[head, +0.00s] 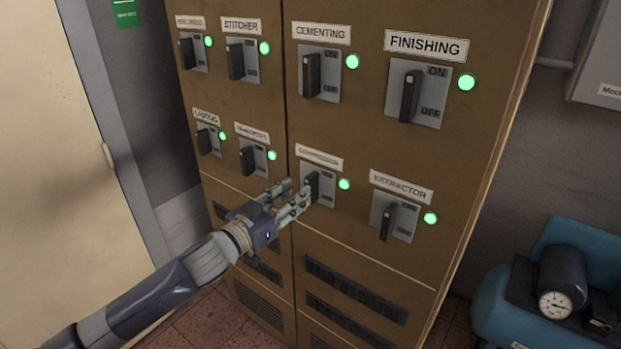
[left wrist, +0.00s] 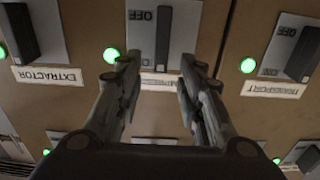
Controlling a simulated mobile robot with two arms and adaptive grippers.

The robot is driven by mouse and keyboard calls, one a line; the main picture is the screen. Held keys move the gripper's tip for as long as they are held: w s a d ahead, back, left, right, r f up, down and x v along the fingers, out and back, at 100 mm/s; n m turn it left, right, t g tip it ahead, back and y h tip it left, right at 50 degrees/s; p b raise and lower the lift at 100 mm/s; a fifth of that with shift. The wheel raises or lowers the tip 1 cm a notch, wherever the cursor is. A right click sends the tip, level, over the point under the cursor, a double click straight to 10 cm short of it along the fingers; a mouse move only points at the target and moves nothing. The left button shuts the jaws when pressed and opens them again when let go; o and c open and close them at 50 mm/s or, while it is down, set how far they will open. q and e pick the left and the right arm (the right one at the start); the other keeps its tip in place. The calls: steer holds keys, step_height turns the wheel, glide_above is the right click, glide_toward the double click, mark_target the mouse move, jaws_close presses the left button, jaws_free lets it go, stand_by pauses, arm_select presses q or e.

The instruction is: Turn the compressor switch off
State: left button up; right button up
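The compressor switch (head: 318,187) is a dark lever on a grey plate in the lower row of the brown cabinet. Its label (head: 319,156) is above it and its green lamp (head: 344,184) is lit. In the head view its lever stands about upright, partly hidden by my left gripper (head: 298,196). In the left wrist view, which shows the cabinet upside down, the compressor lever (left wrist: 163,38) lies between the lines of the two fingers of my left gripper (left wrist: 160,68). The fingers are apart with nothing between them that I can see gripped. My right gripper is not in view.
Other lit switches surround it: the extractor switch (head: 388,220) to the right, the transport switch (head: 248,160) to the left, and the cementing switch (head: 312,75) above. A blue tank with a gauge (head: 555,303) stands at the lower right. A pale door (head: 50,150) is at left.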

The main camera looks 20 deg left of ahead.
mark_target(307, 184)
arm_select(q)
steer(key=p+x, duration=0.1)
steer(key=x, duration=0.4)
steer(key=shift+w, duration=0.25)
steer(key=shift+w+d, duration=0.25)
steer(key=shift+w, duration=0.4)
jaws_close()
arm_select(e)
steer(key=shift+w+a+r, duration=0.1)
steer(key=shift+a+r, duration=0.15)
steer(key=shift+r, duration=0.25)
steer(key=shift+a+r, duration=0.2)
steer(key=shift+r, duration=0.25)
